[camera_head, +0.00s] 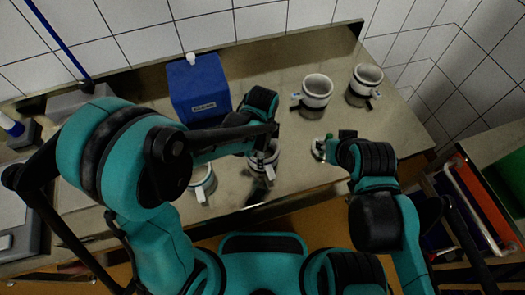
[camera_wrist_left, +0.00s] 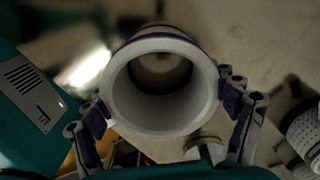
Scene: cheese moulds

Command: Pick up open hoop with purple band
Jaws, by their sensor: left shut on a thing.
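The white open hoop (camera_wrist_left: 160,121) with a purple band shows mouth-up in the left wrist view. The fingers of my left gripper (camera_wrist_left: 164,100) lie against its two opposite sides, shut on it. In the head view my left gripper (camera_head: 263,138) hangs over this hoop (camera_head: 265,158) near the table's front and partly hides it. I cannot tell whether the hoop touches the table. My right gripper (camera_head: 333,148) is low over the table to the right, beside a small white piece (camera_head: 318,149). Its fingers are too small to read.
Two white hoops (camera_head: 317,91) (camera_head: 366,80) stand at the back right. Another hoop (camera_head: 202,184) stands front left, close to my left arm. A blue box (camera_head: 199,89) stands behind my left gripper. The table's middle (camera_head: 290,125) is bare.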

